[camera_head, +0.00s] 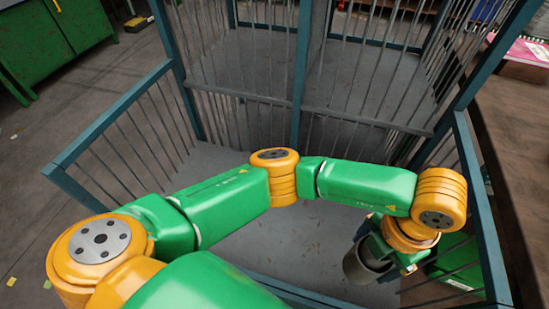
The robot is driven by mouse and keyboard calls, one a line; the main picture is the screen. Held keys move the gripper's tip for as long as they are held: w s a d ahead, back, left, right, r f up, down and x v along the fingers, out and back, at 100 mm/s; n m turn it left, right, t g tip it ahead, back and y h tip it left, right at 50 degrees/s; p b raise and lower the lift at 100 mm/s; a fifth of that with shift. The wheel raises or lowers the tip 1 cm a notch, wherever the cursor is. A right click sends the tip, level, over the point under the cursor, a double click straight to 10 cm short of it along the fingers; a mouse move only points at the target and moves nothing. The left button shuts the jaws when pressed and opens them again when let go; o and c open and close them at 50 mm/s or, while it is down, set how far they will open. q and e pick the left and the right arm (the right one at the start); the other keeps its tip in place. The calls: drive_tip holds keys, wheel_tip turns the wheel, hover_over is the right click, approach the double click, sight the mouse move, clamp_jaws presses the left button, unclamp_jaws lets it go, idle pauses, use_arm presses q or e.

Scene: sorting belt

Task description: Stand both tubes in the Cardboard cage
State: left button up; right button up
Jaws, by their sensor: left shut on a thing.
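The cage (108,118) fills the middle of the view, with a blue-grey frame, thin upright bars and a grey floor. My left arm reaches across it from the left. My left gripper (387,250) is at the lower right, over the cage's inside, and is shut on a dark grey tube (360,268). The tube looks roughly upright, with its round open end up; its lower end is hard to judge. I see only one tube. My right gripper is not in view.
A green cabinet (45,40) stands at the far left. The cage floor left of the tube looks bare.

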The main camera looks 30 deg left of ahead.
use_arm(q)
drive_tip(key=shift+s+d+f+n, duration=0.1)
drive_tip(key=shift+d+f+n, duration=0.1)
drive_tip(key=shift+f+n, duration=0.25)
drive_tip(key=shift+a+f, duration=0.15)
drive_tip(key=shift+a, duration=0.1)
drive_tip(key=a+f, duration=0.4)
drive_tip(key=a+f+b, duration=0.1)
drive_tip(key=a+f, duration=0.3)
drive_tip(key=a, duration=0.1)
drive_tip(key=w+a+f, duration=0.1)
drive_tip(key=a+f, duration=0.3)
drive_tip(key=shift+a+f, duration=0.15)
drive_tip(key=shift+a, duration=0.05)
drive_tip(key=shift+f, duration=0.2)
drive_tip(key=shift+f+b, duration=0.15)
drive_tip(key=shift+b, duration=0.25)
drive_tip(key=o, duration=1)
drive_tip(key=shift+o, duration=0.4)
wheel_tip(320, 180, up, 12)
drive_tip(key=p, duration=0.3)
drive_tip(key=shift+r, duration=0.25)
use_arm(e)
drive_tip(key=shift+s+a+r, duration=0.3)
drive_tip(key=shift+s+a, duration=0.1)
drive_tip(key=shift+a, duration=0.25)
